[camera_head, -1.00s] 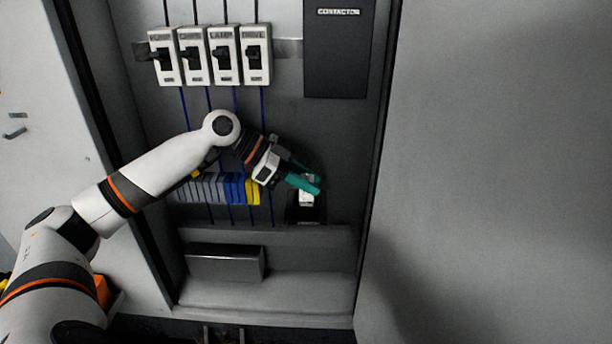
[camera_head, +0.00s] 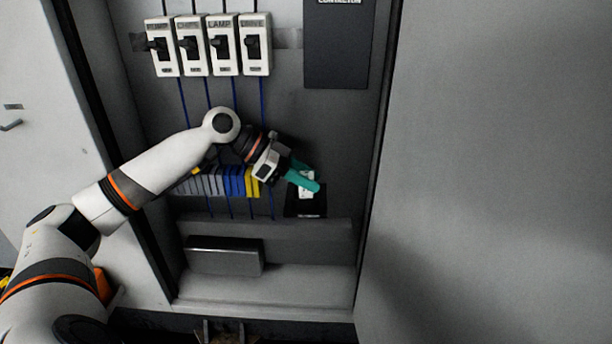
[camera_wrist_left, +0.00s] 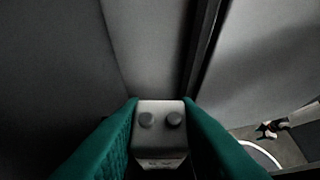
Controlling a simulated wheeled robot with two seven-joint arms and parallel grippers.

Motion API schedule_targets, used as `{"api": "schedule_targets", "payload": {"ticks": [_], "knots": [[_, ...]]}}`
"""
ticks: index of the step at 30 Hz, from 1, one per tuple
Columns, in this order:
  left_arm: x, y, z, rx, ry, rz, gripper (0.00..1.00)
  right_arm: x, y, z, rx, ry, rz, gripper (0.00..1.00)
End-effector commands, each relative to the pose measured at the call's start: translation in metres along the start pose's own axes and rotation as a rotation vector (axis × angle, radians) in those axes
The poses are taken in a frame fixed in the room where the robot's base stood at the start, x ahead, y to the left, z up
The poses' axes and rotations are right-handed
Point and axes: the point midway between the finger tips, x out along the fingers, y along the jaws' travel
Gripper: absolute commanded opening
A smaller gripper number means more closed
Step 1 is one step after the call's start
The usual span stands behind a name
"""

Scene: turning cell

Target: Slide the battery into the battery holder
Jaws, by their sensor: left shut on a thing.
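The battery (camera_wrist_left: 160,133) is a pale block with two round grey terminals on its top, seen between the teal fingers in the left wrist view. My left gripper (camera_head: 303,181) is shut on it. In the head view, the white battery (camera_head: 307,194) shows partly behind the teal fingers, just over the black battery holder (camera_head: 305,208) low in the cabinet. Fingers and battery cover part of the holder, and I cannot tell whether the battery's lower end is inside it. The holder does not show clearly in the wrist view. My right gripper is not in view.
A row of grey, blue and yellow terminal blocks (camera_head: 232,183) lies left of the gripper. Several breakers (camera_head: 208,46) and a black contactor (camera_head: 337,45) are above. A dark grey box (camera_head: 224,256) sits below left. The cabinet wall stands close on the right.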

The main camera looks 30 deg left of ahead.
Motion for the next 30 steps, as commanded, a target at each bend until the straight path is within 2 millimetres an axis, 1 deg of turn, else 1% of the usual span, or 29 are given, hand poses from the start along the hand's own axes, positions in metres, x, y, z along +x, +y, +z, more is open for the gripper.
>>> {"api": "schedule_targets", "payload": {"ticks": [12,13,17,26,28,30], "knots": [[0.001,0.000,-0.002,0.000,0.000,0.000,0.02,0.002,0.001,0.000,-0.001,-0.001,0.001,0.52],[0.001,0.000,-0.002,0.000,0.000,0.000,0.30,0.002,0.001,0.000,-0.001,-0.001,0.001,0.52],[0.001,0.000,-0.002,0.000,-0.001,0.000,0.51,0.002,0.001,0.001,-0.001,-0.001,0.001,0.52],[0.000,0.000,-0.003,0.000,0.000,0.000,0.52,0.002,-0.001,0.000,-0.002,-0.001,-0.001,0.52],[-0.004,0.001,-0.004,-0.001,0.000,0.001,0.52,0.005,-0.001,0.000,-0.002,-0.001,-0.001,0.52],[-0.013,0.001,-0.005,-0.001,0.001,0.004,0.52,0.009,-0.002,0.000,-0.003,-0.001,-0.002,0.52]]}}
